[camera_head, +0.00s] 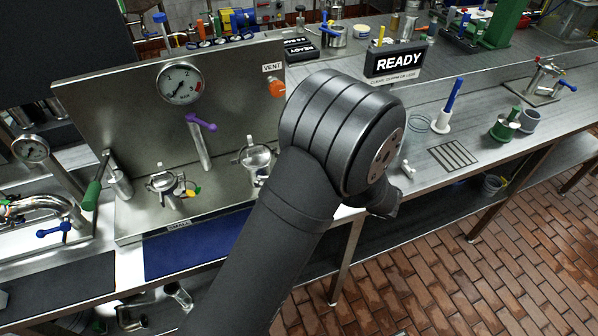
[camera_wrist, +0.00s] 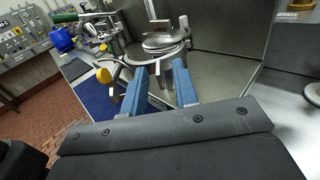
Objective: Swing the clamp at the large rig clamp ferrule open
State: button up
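A round metal clamp ferrule (camera_wrist: 165,42) is just beyond my fingertips in the wrist view, with metal clamp parts around it. I cannot tell whether its clamp is latched. My gripper (camera_wrist: 160,70) has two blue fingers standing apart, one on each side of metal parts below the ferrule; I cannot tell if they touch. A yellow knob (camera_wrist: 103,75) on a curved metal piece is left of the fingers. In the head view, one clamped fitting (camera_head: 256,160) stands beside my arm and another (camera_head: 165,184) farther left. My gripper is hidden there behind my arm.
A steel back panel (camera_head: 120,110) carries a gauge (camera_head: 180,83) and a purple-handled valve (camera_head: 202,123). A blue mat (camera_head: 195,245) lies along the front edge. A green-handled lever (camera_head: 92,195) stands left. A READY sign (camera_head: 398,63) is on the right bench.

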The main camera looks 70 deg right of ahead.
grip_shut()
